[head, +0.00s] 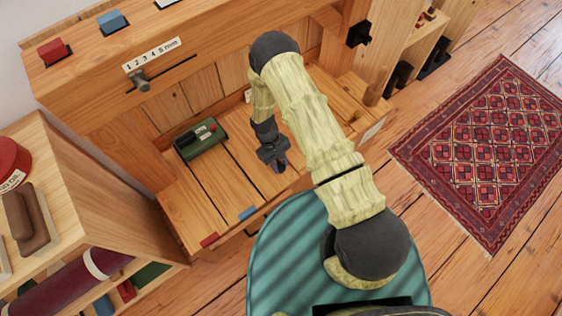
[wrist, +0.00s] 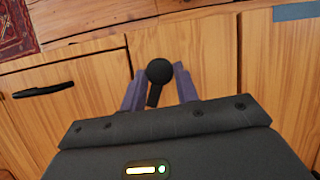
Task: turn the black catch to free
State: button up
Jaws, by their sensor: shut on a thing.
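The black catch (wrist: 159,72) has a round knob and a short stem. It stands out from a wooden front in the wrist view. My gripper (head: 278,166) is at the front edge of the wooden bench in the head view, its tips pointing down. In the wrist view the two purple fingers sit on either side of the catch, and my gripper is shut on it. The stem leans slightly to the lower left in that view. The catch cannot be made out in the head view, where my gripper covers that spot.
A black bar handle (wrist: 43,90) is on the panel to the left in the wrist view. A green box (head: 201,138) sits on the bench. Red (head: 209,240) and blue (head: 247,213) tabs mark its front edge. A patterned rug (head: 490,150) lies on the floor at right.

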jog(key=shift+w+r+n+t+h, duration=0.1)
jog(key=shift+n+t+h, duration=0.4)
jog(key=shift+n, duration=1)
jog(key=shift+n+p, duration=0.35)
jog(key=shift+n, duration=0.15)
jog(key=shift+d, duration=0.1)
jog(key=o, duration=0.9)
jog(key=shift+o, duration=0.2)
jog(key=p+v, duration=0.2)
jog(key=v, duration=1.5)
jog(key=shift+s+a, duration=0.3)
jog(key=shift+r, duration=0.1)
jog(key=shift+w, duration=0.1)
